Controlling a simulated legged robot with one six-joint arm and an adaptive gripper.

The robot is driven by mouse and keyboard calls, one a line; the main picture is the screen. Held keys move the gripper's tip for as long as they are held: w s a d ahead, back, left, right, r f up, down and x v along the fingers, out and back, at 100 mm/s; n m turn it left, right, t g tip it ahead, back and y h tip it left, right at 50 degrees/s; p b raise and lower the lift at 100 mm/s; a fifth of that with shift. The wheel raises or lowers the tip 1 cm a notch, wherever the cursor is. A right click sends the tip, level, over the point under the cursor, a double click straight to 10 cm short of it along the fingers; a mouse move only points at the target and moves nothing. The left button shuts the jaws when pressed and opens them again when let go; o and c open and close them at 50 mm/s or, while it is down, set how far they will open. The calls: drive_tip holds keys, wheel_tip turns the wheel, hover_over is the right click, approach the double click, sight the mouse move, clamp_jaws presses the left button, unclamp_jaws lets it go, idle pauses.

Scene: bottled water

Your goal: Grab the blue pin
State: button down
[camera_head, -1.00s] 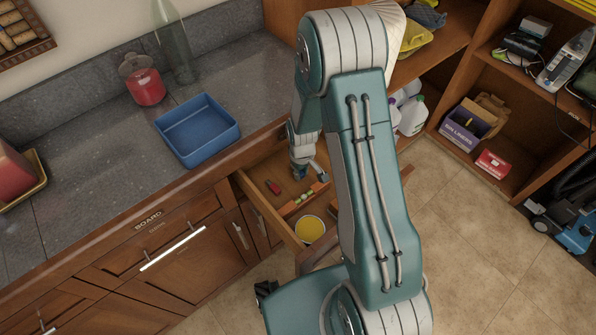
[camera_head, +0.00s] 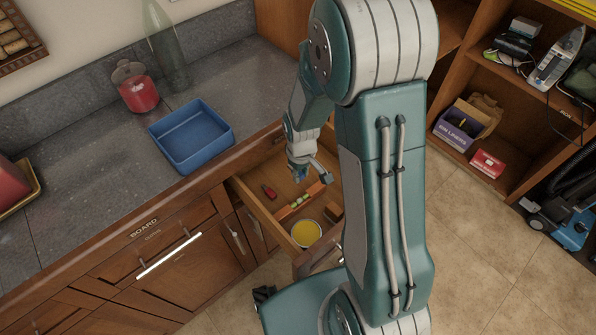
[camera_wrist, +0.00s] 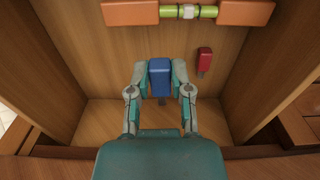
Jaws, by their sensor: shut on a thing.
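The blue pin (camera_wrist: 160,78) is a small blue block with a short dark stem, held between the fingers of my gripper (camera_wrist: 160,80) in the wrist view. My gripper is shut on it, with one finger against each side. In the head view my gripper (camera_head: 300,174) is above the open drawer (camera_head: 262,208), and a bit of blue shows at its tip. From these views I cannot tell exactly how high the pin is above the drawer floor.
A red pin (camera_wrist: 204,61) lies in the drawer, near a wooden divider holding a green cylinder (camera_wrist: 188,12). A round yellow container (camera_head: 306,233) sits near the drawer front. An empty blue tray (camera_head: 191,137) stands on the counter, beside a red jar (camera_head: 140,95).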

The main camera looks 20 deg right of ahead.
drive_tip(key=s+r, duration=0.4)
drive_tip(key=s, duration=0.5)
drive_tip(key=shift+s+a+r, duration=0.25)
drive_tip(key=shift+a, duration=0.15)
